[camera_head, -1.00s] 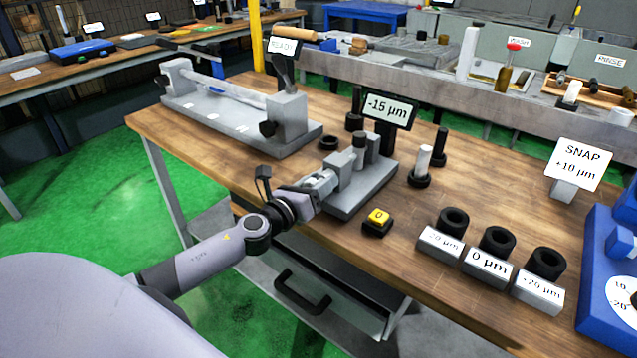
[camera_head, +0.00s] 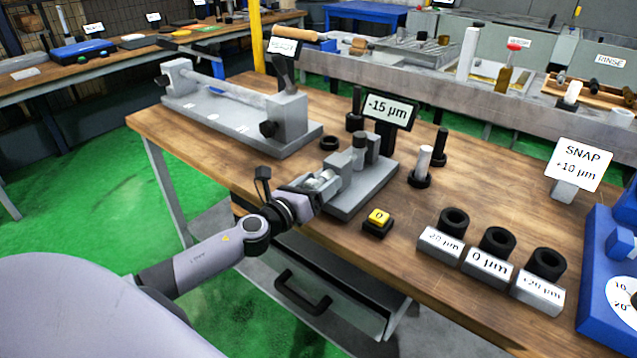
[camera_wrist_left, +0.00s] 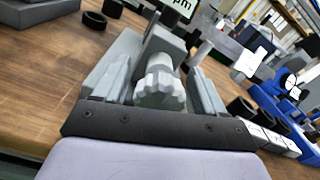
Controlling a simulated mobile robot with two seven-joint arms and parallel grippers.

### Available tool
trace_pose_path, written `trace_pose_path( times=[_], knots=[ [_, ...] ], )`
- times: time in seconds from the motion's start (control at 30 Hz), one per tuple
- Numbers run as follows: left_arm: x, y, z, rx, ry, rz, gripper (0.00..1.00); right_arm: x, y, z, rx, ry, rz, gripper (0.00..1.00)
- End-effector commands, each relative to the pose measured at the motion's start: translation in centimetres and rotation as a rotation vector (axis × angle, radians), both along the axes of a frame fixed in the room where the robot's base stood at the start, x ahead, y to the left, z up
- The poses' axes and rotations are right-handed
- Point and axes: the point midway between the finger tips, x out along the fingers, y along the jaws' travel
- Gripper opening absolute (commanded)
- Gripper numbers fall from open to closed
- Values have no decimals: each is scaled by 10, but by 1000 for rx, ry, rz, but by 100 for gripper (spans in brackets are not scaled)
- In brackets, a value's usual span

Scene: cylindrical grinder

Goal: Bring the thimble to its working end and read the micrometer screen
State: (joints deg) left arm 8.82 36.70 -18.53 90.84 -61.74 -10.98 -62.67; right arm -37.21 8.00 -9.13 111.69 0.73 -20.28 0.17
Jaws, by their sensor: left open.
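The bench micrometer (camera_head: 352,185) is a grey block on the wooden bench, with a knobbed thimble (camera_head: 314,183) at its near left end. The micrometer screen (camera_head: 388,108) behind it reads -15 µm. My left gripper (camera_head: 322,186) is at the thimble, its fingers apart. In the left wrist view, the ridged grey thimble (camera_wrist_left: 160,84) lies between the two open fingers (camera_wrist_left: 160,78), with gaps showing on both sides. The screen (camera_wrist_left: 182,7) is cut off at the top there. My right gripper is not in view.
A yellow button marked 0 (camera_head: 379,216) sits right of the micrometer. Ring gauges stand by labelled blocks (camera_head: 487,262) at the front right. A grey bench fixture (camera_head: 235,112) stands at the back left. A SNAP sign (camera_head: 578,163) reads +10 µm.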

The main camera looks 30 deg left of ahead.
Motion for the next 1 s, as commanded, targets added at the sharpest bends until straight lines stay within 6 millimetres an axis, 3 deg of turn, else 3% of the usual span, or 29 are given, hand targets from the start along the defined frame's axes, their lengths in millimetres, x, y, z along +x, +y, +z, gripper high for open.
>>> trace_pose_path(
  times=[0.5,1.0],
  knots=[
    [-58,5,-1,2,1,1,72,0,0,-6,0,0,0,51],
    [-68,6,1,1,-1,0,72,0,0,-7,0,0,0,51]
  ],
)
